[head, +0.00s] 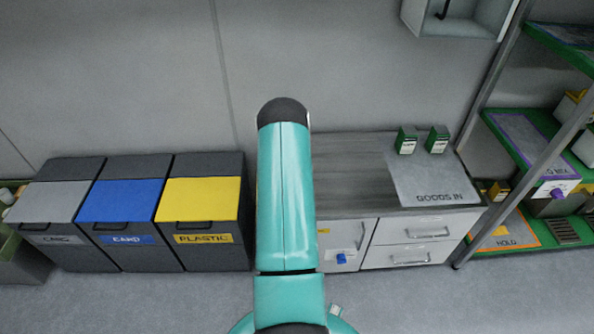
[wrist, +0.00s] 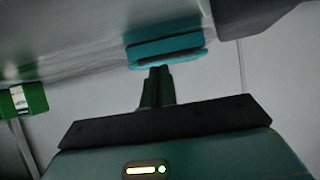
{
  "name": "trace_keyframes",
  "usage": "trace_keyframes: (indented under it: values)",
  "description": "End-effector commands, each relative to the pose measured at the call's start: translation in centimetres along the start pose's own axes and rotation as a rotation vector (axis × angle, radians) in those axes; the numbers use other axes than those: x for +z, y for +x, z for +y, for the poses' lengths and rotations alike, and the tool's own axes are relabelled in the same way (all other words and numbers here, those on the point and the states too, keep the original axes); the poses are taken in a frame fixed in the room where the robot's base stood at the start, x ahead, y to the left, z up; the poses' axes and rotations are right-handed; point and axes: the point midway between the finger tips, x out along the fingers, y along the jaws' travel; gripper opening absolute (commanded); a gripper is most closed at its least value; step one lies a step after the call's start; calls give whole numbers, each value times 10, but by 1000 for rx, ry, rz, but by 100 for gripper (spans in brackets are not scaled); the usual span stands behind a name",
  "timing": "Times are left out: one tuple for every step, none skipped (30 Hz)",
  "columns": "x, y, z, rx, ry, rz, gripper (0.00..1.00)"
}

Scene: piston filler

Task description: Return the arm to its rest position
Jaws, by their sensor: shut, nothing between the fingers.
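My teal arm (head: 287,195) rises through the middle of the head view, with its dark rounded joint (head: 283,111) at the top. My gripper does not show in the head view. In the wrist view my gripper (wrist: 158,72) shows as narrow dark fingers, shut together with nothing between them. Its dark green body with a small lit strip fills the bottom of that view. A teal piece (wrist: 165,48) shows just beyond the fingertips; I cannot tell what it belongs to.
Bins with grey, blue (head: 120,200) and yellow (head: 202,198) lids stand at the left. Behind my arm is a counter (head: 350,170) with drawers, a GOODS IN mat (head: 430,180) and two green boxes (head: 407,140). A shelf rack (head: 515,140) stands at the right. Floor shows in front.

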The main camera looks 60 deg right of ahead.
Motion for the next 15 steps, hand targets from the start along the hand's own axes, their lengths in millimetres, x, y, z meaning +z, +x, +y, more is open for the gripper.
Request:
trace_keyframes:
  values:
    - [11,-4,0,0,0,-4,0]
    - [16,-6,0,0,0,-5,0]
    - [23,-9,1,1,0,-5,0]
    - [28,-11,1,1,0,-5,0]
    - [33,-13,1,1,0,-5,0]
    - [39,-16,0,1,0,-5,0]
    - [43,-17,0,1,0,-5,0]
    - [46,-19,0,1,0,-4,0]
    - [49,-20,0,1,1,-3,0]
    - [51,-22,0,1,1,-3,0]
    - [53,-22,1,1,1,-2,0]
    - [54,-24,1,1,1,-1,0]
    - [56,-24,1,1,1,-1,0]
    - [56,-25,1,1,1,-1,0]
    - [56,-25,1,1,1,-1,0]
